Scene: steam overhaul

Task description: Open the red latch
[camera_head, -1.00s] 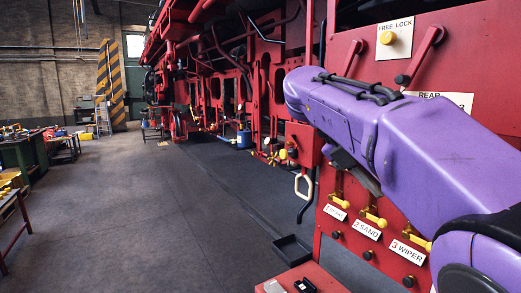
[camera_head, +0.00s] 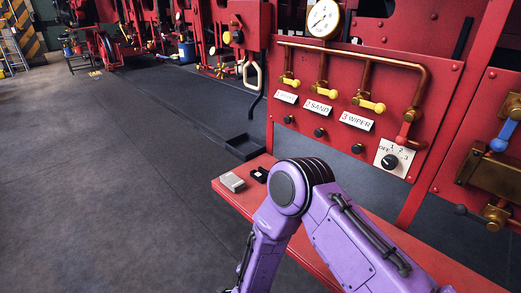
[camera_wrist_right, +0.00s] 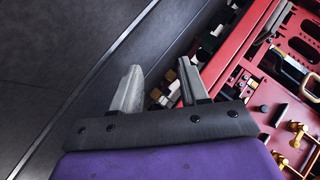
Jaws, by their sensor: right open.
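No part that I can surely name the red latch shows in the frames now. In the head view, a red-tipped lever (camera_head: 403,139) hangs from the right end of a brass pipe (camera_head: 350,54) on the red control panel (camera_head: 345,138). I cannot tell whether it is the latch. My right arm crosses the lower middle of the head view, with its gripper out of that picture. In the right wrist view my right gripper (camera_wrist_right: 160,78) is open, with nothing between its fingers. Red frames lie beyond it, apparently apart from the fingers. My left gripper is not in view.
The panel has yellow-handled valves (camera_head: 371,104), labels and a rotary switch (camera_head: 390,161). A red bench (camera_head: 232,198) with small boxes is below, beside my arm. A black tray (camera_head: 246,146) lies on the floor. A blue-handled valve (camera_head: 503,137) is at right. The floor at left is clear.

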